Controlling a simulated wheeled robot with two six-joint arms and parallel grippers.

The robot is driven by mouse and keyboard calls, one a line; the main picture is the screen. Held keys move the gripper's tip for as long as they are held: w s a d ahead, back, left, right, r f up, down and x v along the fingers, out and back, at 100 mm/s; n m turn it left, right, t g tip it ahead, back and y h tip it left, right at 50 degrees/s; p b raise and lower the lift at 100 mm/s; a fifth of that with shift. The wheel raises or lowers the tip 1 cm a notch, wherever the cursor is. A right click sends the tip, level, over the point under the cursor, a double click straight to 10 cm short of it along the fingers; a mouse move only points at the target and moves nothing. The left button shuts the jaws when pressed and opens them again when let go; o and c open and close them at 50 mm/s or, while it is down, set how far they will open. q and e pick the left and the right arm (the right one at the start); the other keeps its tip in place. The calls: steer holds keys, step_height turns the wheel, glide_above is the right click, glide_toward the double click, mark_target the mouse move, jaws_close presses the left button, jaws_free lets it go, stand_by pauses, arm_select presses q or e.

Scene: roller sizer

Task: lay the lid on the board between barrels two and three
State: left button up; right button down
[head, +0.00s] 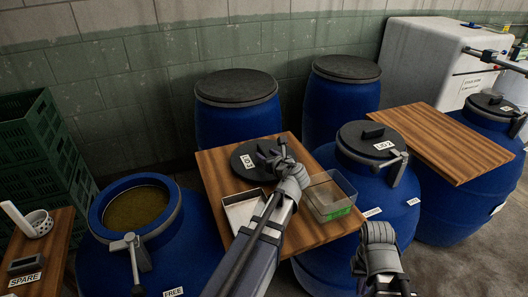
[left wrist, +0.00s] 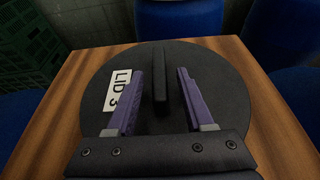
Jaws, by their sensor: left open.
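The round black lid marked LID 3 (head: 245,166) lies flat on a wooden board (head: 217,187) between the open barrel marked FREE (head: 175,243) and the barrel with LID 2 (head: 366,143). My left gripper (head: 271,158) is over this lid. In the left wrist view, its purple fingers (left wrist: 160,84) are open, one on each side of the lid's upright grip bar (left wrist: 159,70), with gaps on both sides. A second wooden board (head: 440,140) spans from the LID 2 barrel to the far-right barrel; its top is bare. My right arm's end (head: 378,252) shows low; its fingers are not clear.
A white open tray (head: 243,208) and a clear box (head: 330,194) share the lid's board. Two closed blue barrels (head: 238,120) stand behind. Green crates (head: 40,140) and a SPARE side board (head: 58,225) are at left. A white machine (head: 420,62) stands back right.

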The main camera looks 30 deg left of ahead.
arm_select(q)
steer(key=p+v, duration=0.2)
steer(key=v, duration=0.7)
steer(key=shift+s+d+r+p, duration=0.1)
steer(key=shift+d+p, duration=0.05)
steer(key=shift+p, duration=0.15)
